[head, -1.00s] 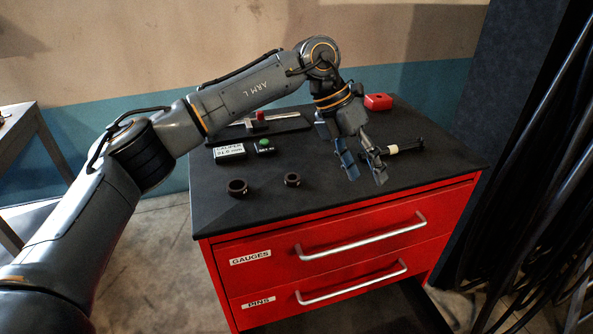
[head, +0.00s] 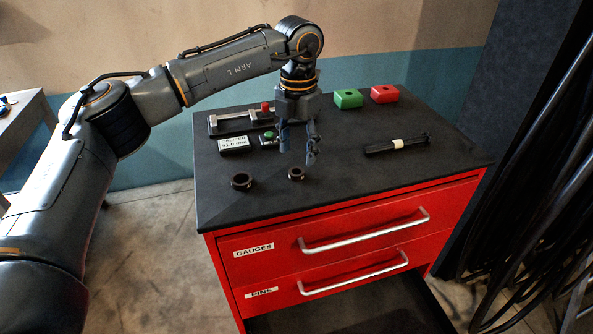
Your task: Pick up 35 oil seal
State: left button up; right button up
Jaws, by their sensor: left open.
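Two dark ring-shaped seals sit on the black top of a red drawer cabinet (head: 420,187), near its front edge. The larger ring (head: 242,181) is at the left; the smaller ring (head: 296,175) is to its right. Any size marking on them is too small to read, so I cannot tell which is the 35 oil seal. My left gripper (head: 297,155) points down with its fingers apart and empty, close above and slightly behind the smaller ring. My right gripper is not in view.
Behind the rings are a display box (head: 234,144), a green-button box (head: 268,139) and a caliper-like gauge (head: 235,120). A green box (head: 348,99) and a red box (head: 385,94) stand at the back. A black rod tool (head: 398,146) lies at right. Black cables (head: 530,190) hang beyond.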

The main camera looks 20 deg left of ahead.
aim_at(293, 170)
pick_arm(q)
jog(key=f, duration=0.1)
jog(key=f+p, duration=0.2)
jog(key=shift+s+a+f, duration=0.1)
jog(key=shift+s+f, duration=0.15)
jog(key=shift+f, duration=0.7)
jog(key=c, duration=1)
